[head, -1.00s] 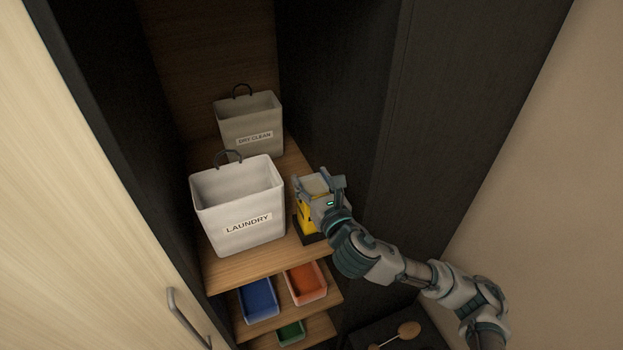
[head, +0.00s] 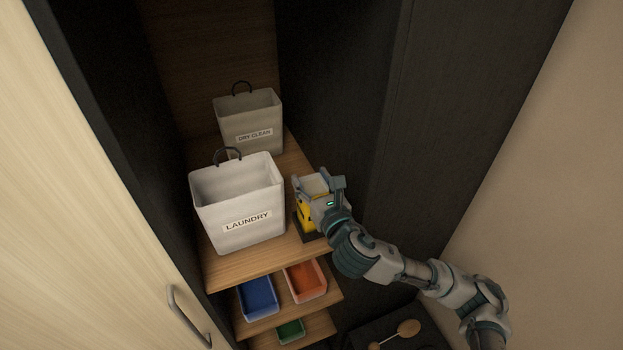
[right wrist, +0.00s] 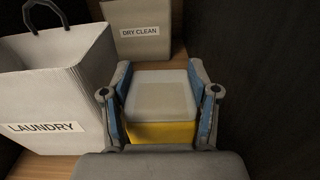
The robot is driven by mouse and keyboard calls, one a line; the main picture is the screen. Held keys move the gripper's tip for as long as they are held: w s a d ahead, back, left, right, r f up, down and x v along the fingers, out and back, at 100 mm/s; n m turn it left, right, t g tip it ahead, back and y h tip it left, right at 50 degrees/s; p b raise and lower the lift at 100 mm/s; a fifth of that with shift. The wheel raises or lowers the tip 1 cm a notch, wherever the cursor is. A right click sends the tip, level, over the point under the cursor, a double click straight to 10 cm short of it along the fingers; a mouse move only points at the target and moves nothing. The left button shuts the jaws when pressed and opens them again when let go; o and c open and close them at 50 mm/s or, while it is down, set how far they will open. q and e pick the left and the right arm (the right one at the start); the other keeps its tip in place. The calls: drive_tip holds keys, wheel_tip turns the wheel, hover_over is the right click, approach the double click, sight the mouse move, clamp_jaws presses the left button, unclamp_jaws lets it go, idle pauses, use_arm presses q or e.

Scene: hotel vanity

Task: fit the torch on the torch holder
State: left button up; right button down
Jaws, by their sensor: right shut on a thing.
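The torch (head: 304,212) is a blocky yellow thing with a pale grey top, upright on the top shelf to the right of the laundry basket. It also shows in the right wrist view (right wrist: 160,132). My right gripper (head: 318,184) is shut on it, one finger on each side of its pale top, as the right wrist view (right wrist: 159,75) shows. A dark base (head: 306,236), seemingly the torch holder, shows at the torch's foot. Whether the torch is fully seated in it or slightly above it I cannot tell. My left gripper is not in view.
The white laundry basket (head: 239,228) stands close left of the torch, and the dry clean basket (head: 251,128) stands behind. A dark cabinet wall (head: 335,95) rises on the right. Blue (head: 259,298) and orange (head: 305,283) trays sit on the shelf below.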

sight(319, 195)
drive_tip(key=shift+f, duration=0.3)
drive_tip(key=shift+c, duration=1.1)
unclamp_jaws()
drive_tip(key=shift+f, duration=0.1)
drive_tip(key=v, duration=0.7)
drive_tip(key=shift+s+d, duration=0.15)
drive_tip(key=shift+s, duration=0.1)
